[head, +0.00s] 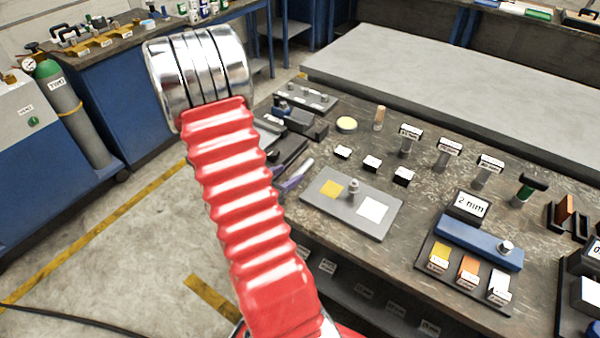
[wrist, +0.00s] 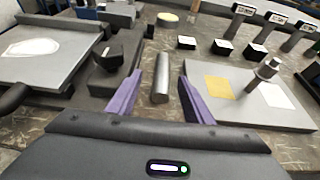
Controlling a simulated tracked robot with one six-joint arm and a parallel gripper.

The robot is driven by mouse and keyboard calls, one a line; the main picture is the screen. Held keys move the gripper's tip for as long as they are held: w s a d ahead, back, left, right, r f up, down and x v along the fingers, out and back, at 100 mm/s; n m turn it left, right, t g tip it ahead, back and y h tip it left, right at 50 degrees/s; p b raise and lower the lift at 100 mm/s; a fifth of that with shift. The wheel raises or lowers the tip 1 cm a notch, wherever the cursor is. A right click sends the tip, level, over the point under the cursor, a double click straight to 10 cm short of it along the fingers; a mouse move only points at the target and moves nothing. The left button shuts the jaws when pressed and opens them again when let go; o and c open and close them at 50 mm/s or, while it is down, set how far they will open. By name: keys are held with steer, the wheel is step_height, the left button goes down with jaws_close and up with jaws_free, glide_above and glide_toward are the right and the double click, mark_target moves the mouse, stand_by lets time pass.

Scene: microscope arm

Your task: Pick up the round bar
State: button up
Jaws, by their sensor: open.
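The round bar (wrist: 162,80) is a plain grey metal cylinder lying on the worn bench top in the wrist view, pointing away from me. My gripper (wrist: 160,76) is open, with one purple finger on each side of the bar. A gap shows between the bar and each finger, so it is not clasped. In the head view my red arm hides most of my gripper (head: 292,181), and only some purple shows past its right edge.
A grey plate (wrist: 232,108) with yellow and white squares and an upright post lies close on the right. A dark block (wrist: 115,70) and a flat grey machine bed (wrist: 45,62) stand on the left. Small labelled blocks (head: 372,163) and T-handled tools (head: 448,150) stand farther back.

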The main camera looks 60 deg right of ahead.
mark_target(299, 169)
steer(key=shift+x, duration=1.6)
steer(key=shift+s, duration=0.1)
steer(key=shift+x, duration=2.6)
steer(key=shift+s, duration=0.15)
steer(key=shift+c, duration=0.3)
jaws_close()
steer(key=shift+r, duration=0.15)
